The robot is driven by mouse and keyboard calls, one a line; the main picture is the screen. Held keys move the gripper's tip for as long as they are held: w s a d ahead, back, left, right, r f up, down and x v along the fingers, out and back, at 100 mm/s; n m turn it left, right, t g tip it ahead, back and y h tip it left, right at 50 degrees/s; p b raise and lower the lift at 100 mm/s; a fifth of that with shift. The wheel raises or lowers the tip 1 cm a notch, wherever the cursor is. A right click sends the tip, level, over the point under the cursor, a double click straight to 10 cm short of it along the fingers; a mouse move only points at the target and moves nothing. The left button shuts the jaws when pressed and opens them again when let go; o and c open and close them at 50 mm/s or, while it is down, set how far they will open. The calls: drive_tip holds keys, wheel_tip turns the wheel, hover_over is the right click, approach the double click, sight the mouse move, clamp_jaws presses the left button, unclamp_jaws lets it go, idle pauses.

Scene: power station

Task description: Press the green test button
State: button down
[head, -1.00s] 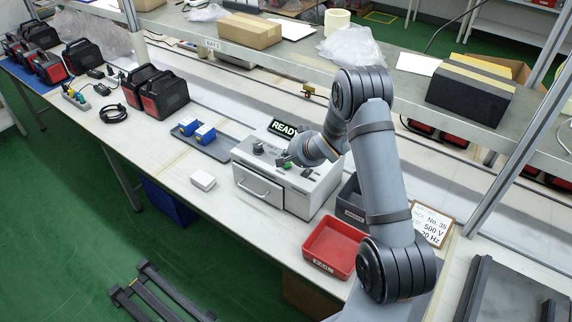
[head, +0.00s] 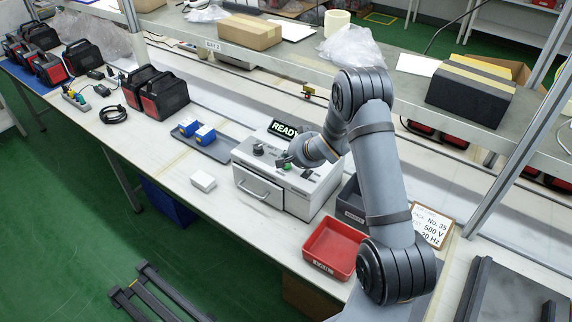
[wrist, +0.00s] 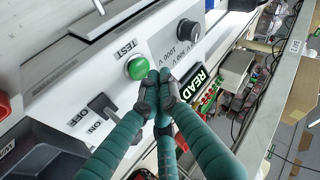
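The green test button (wrist: 138,67) sits on the light panel of the tester (head: 262,205), beside the printed word TEST. It also shows as a small green spot in the head view (head: 287,167). My gripper (wrist: 159,82) has its dark fingertips together and empty, right beside the button in the wrist view. The button's face is mostly uncovered there. I cannot tell whether a fingertip touches it. In the head view my gripper (head: 284,160) is low over the tester's top. The READY display (head: 284,128) is lit behind it.
On the panel are a black rotary knob (wrist: 188,30) and an ON/OFF switch (wrist: 103,107). A red tray (head: 334,248) and a dark grey bin (head: 351,203) stand right of the tester. A small white box (head: 203,181) lies on its left. The shelf (head: 330,65) runs behind.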

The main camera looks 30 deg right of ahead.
sight(288, 165)
drive_tip(key=shift+f, duration=0.15)
drive_tip(key=shift+f+b, duration=0.35)
drive_tip(key=shift+b, duration=0.15)
drive_tip(key=shift+f+b, duration=0.45)
idle(0.5)
idle(0.3)
drive_tip(key=shift+r+p, duration=0.75)
drive_tip(key=shift+r, duration=0.15)
drive_tip(key=shift+r+p, duration=2.15)
drive_tip(key=shift+r, duration=0.35)
